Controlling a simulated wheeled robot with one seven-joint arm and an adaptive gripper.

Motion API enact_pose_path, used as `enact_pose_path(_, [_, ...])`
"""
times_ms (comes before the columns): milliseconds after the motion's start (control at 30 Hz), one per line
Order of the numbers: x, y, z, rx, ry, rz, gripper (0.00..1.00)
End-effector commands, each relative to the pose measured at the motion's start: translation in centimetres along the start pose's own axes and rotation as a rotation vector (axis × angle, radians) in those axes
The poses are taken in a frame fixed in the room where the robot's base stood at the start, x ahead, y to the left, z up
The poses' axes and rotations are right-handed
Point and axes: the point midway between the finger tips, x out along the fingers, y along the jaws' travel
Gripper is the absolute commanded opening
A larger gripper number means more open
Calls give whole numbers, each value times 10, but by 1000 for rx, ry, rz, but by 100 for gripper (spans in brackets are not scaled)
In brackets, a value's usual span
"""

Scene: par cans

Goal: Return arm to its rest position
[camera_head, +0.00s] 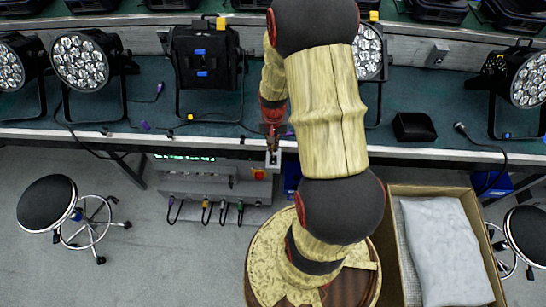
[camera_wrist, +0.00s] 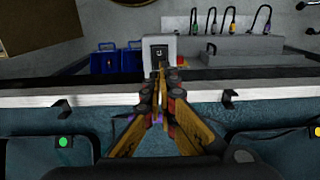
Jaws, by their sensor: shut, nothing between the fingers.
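My arm reaches out over the front of the teal workbench (camera_head: 215,120). My gripper (camera_head: 272,147) points toward the bench's front edge. In the wrist view my gripper (camera_wrist: 159,82) has its fingertips together with nothing between them. A small grey box with a dark socket (camera_wrist: 158,50) appears just beyond the fingertips; I cannot tell whether they touch it. It also shows close to the gripper in the head view (camera_head: 272,160).
Several par cans (camera_head: 80,60) stand along the bench, with a black unit (camera_head: 205,62) left of my arm. Below are a grey machine with cables (camera_head: 210,182), an open cardboard box (camera_head: 397,250), blue cases (camera_wrist: 118,62) and stools (camera_head: 47,203).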

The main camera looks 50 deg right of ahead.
Motion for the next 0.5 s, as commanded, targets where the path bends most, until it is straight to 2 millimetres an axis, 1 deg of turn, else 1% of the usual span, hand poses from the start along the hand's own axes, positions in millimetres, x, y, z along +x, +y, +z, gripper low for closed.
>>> enact_pose_path(33, [-6, 0, 0, 0, 0, 0, 0])
enact_pose_path(200, [-17, 0, 0, 0, 0, 0, 0])
enact_pose_path(500, [-18, 0, 0, 0, 0, 0, 0])
